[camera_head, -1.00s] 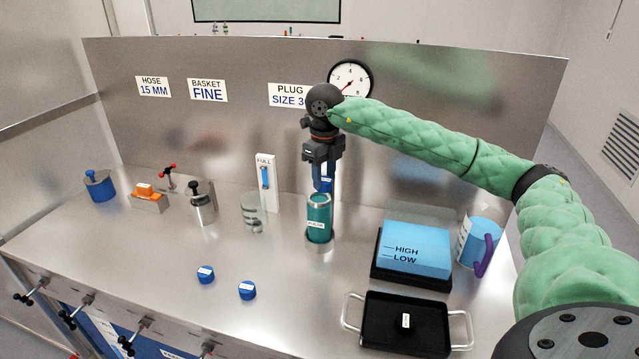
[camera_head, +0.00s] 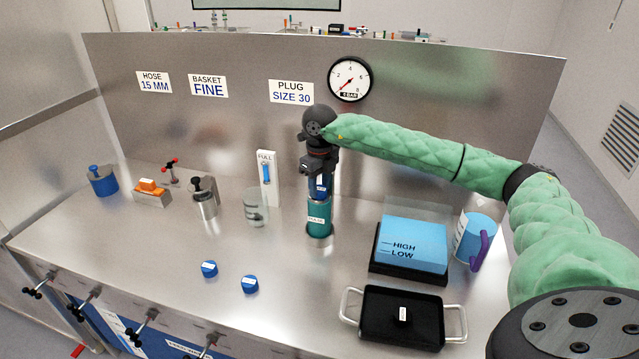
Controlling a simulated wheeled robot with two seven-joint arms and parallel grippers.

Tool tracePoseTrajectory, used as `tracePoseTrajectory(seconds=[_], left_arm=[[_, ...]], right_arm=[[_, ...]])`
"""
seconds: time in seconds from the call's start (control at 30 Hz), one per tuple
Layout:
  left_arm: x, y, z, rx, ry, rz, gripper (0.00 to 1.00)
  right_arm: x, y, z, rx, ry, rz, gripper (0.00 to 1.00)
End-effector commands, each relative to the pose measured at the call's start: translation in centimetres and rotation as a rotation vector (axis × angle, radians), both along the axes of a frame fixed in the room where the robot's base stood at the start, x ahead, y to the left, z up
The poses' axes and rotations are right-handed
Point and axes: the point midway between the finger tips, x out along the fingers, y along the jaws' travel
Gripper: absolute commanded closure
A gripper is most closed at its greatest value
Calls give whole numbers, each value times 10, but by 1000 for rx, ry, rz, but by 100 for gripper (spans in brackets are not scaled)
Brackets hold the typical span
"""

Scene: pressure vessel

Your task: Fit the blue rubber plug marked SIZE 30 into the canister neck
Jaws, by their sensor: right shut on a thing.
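My right gripper (camera_head: 319,172) points straight down above the teal canister (camera_head: 319,221) and is shut on a blue plug (camera_head: 319,187) with a white label. The label is too small to read. The plug is in line with the canister and sits at its top; how deep it is in the neck is hidden. The canister stands upright in a metal ring on the bench. Two other blue plugs (camera_head: 209,269) (camera_head: 249,285) with white labels lie apart on the front of the bench. My left gripper is out of view.
A clear beaker (camera_head: 255,208) and a FULL gauge stand (camera_head: 268,180) are left of the canister. A blue HIGH/LOW tank (camera_head: 412,243), a blue jug (camera_head: 474,240) and a black tray (camera_head: 375,330) are to the right. The back panel (camera_head: 230,130) rises close behind.

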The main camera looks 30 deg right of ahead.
Motion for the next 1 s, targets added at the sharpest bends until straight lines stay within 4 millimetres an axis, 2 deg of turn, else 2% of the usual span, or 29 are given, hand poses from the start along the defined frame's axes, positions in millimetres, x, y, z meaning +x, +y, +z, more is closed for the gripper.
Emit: tracePoseTrajectory(seconds=[0.27, 0.3, 0.4, 0.8, 0.93, 1.0], left_arm=[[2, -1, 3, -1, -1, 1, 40], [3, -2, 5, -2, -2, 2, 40], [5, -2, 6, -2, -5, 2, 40], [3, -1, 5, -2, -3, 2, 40], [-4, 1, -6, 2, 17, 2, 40], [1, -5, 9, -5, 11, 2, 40]], right_arm=[[0, 0, -2, 0, 0, 0, 84], [0, 0, -2, 0, 0, 0, 58], [0, 0, -2, 0, 0, 0, 40], [0, 0, 1, 0, 0, 0, 40], [0, 0, 5, 1, -1, 0, 40], [1, 0, 11, 0, -1, 0, 40]])
